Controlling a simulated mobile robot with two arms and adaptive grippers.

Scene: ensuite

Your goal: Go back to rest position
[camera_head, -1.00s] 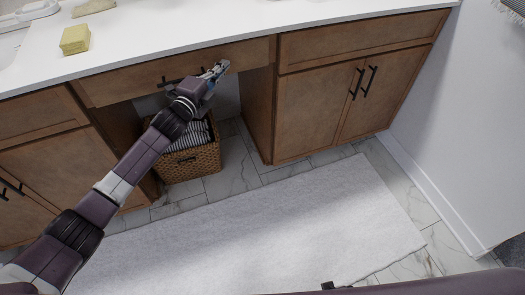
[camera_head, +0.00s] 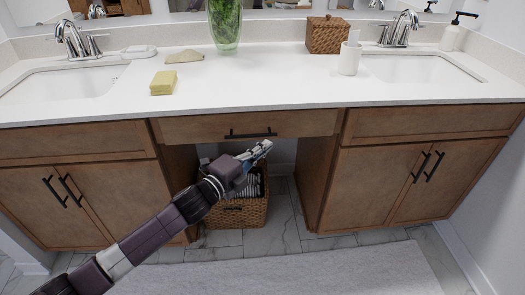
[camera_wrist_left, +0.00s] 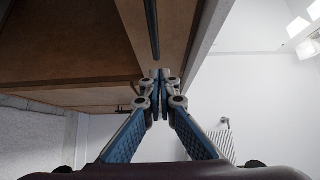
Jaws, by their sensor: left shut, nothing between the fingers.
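My left arm comes in from the lower left in the head view. My left gripper (camera_head: 262,147) is shut and empty, in front of the vanity just below the middle drawer (camera_head: 250,126). In the left wrist view, my left gripper (camera_wrist_left: 159,76) shows its blue fingers meeting at the tips with nothing between them. The drawer looks closed, with its black handle just above the gripper in the head view. Whether the gripper touches the drawer front is hard to tell. My right gripper is not in view.
A wicker basket (camera_head: 237,212) with striped cloth stands under the vanity, partly behind my arm. The countertop (camera_head: 260,88) holds a yellow sponge (camera_head: 163,83), a plant vase (camera_head: 225,25), a woven box (camera_head: 327,35) and a white cup (camera_head: 350,55).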

